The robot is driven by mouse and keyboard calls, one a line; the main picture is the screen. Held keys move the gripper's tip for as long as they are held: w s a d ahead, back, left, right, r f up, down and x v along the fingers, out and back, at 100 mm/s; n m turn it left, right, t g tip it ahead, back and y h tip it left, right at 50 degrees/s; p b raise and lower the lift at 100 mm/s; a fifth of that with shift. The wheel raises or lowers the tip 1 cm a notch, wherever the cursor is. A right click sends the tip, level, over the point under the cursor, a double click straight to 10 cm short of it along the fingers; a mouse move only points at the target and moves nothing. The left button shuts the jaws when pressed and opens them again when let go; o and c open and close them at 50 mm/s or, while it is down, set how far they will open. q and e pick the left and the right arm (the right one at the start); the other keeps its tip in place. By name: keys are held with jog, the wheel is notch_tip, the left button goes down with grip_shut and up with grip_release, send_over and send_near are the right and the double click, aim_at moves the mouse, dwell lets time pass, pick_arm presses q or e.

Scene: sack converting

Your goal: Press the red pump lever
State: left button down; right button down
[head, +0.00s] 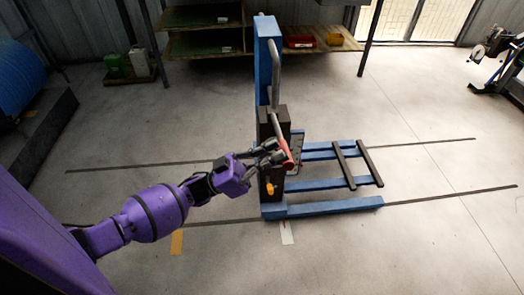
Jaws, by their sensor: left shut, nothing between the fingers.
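The red pump lever (287,154) sticks out from the dark pump unit (274,125) on the blue lift truck (268,60). My left gripper (277,154) is at the lever, its fingers closed with nothing between them. The fingers overlap the lever in the head view; I cannot tell whether they touch it. A yellow-orange knob (270,187) shows on the truck's side below the gripper. My right gripper is not in view.
The truck's blue forks (320,184) and dark crossbars extend right along the floor. A shelf with a red bin (299,41) and a yellow bin (334,39) stands behind. Green and white canisters (117,65) stand at the back left. Floor in front is open.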

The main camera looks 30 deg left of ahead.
pick_arm(q)
jog(key=shift+d+f, duration=0.15)
jog(key=shift+f, duration=0.6)
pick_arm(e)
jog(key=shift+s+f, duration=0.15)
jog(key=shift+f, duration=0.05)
